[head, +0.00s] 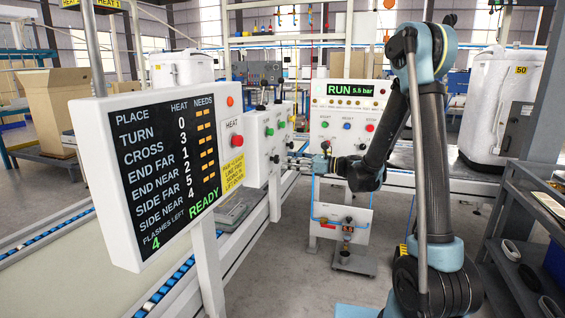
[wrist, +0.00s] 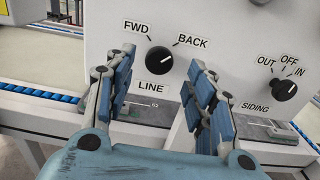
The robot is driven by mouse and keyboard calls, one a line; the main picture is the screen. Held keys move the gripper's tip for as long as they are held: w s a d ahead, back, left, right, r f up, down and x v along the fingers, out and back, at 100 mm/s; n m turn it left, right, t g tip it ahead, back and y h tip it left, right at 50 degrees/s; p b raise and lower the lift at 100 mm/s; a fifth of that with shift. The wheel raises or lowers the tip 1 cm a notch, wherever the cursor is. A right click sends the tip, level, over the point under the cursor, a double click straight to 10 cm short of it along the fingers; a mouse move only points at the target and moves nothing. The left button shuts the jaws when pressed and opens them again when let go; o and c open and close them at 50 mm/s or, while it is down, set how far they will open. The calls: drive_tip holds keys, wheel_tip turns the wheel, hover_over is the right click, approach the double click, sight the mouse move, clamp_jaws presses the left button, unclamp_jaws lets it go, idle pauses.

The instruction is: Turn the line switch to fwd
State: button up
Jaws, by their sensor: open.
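The line switch is a round black knob (wrist: 159,61) on a white panel (wrist: 222,35), with FWD printed at its upper left, BACK at its upper right and LINE below. A short white mark on the knob seems to lie toward the BACK side; it is small. My gripper (wrist: 162,68) is open and empty, with its blue-padded fingers to the left and right of the knob in the wrist view. I cannot tell how far the fingertips are from the panel. In the head view my gripper (head: 322,163) is small and reaches left; the knob cannot be made out there.
A second black knob labelled SIDING (wrist: 285,90) is to the right on the same panel. A conveyor with blue rollers (wrist: 40,92) runs behind. A board reading READY (head: 165,165) stands at left, a RUN panel (head: 349,88) behind my arm, and a grey shelf cart (head: 520,220) at right.

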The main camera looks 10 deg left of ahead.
sight(278, 159)
drive_tip(key=shift+w+a, duration=0.2)
drive_tip(key=shift+a, duration=2.15)
drive_tip(key=shift+c, duration=0.6)
drive_tip(key=c, duration=0.9)
drive_tip(key=shift+d, duration=0.3)
drive_tip(key=shift+a, duration=0.3)
